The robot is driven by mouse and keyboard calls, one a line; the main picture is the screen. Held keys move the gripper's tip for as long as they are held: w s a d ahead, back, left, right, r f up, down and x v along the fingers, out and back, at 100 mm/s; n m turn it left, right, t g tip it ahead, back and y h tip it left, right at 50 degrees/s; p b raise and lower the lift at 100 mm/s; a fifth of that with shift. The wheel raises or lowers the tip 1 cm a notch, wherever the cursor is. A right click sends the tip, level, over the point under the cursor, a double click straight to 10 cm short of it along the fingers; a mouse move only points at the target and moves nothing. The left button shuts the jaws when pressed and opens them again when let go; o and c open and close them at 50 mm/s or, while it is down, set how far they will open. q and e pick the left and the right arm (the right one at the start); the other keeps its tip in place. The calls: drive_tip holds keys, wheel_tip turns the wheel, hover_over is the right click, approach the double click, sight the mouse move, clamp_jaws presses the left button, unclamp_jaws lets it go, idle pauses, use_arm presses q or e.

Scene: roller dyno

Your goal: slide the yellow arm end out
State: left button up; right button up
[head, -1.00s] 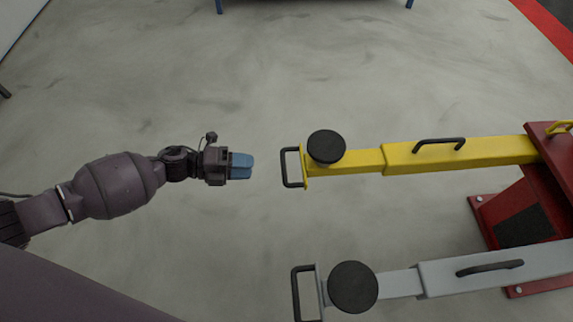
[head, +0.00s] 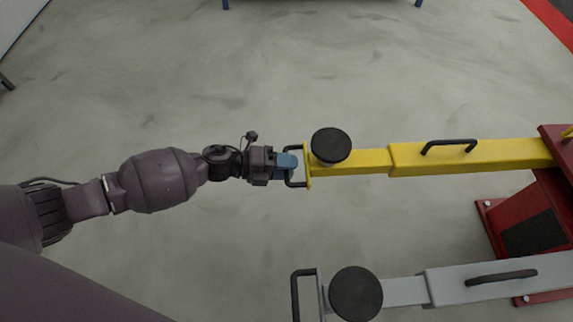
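The yellow arm end (head: 352,161) is the narrow inner section of a yellow lift arm (head: 470,156). It carries a round black pad (head: 331,145) and a black U-shaped handle (head: 296,183) at its left tip. My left gripper (head: 287,163) is at this handle, with its blue fingers over the handle's upright bar, hiding the middle of it. I cannot tell whether the fingers are closed on the bar. My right gripper is not in view.
A grey lift arm (head: 450,284) with its own black pad (head: 355,293) and handle (head: 296,294) lies nearer, parallel to the yellow one. Both join a red post (head: 528,232) at the right. The concrete floor (head: 190,90) beyond is clear.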

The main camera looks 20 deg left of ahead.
use_arm(q)
drive_tip(key=shift+c, duration=0.3)
clamp_jaws()
drive_tip(key=f+v, duration=0.3)
drive_tip(key=v, duration=1.2)
drive_tip(key=shift+s+a+p, duration=0.2)
drive_tip(key=shift+a+p, duration=0.25)
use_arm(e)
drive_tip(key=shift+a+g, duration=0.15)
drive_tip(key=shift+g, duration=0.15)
use_arm(q)
drive_tip(key=shift+o, duration=0.3)
unclamp_jaws()
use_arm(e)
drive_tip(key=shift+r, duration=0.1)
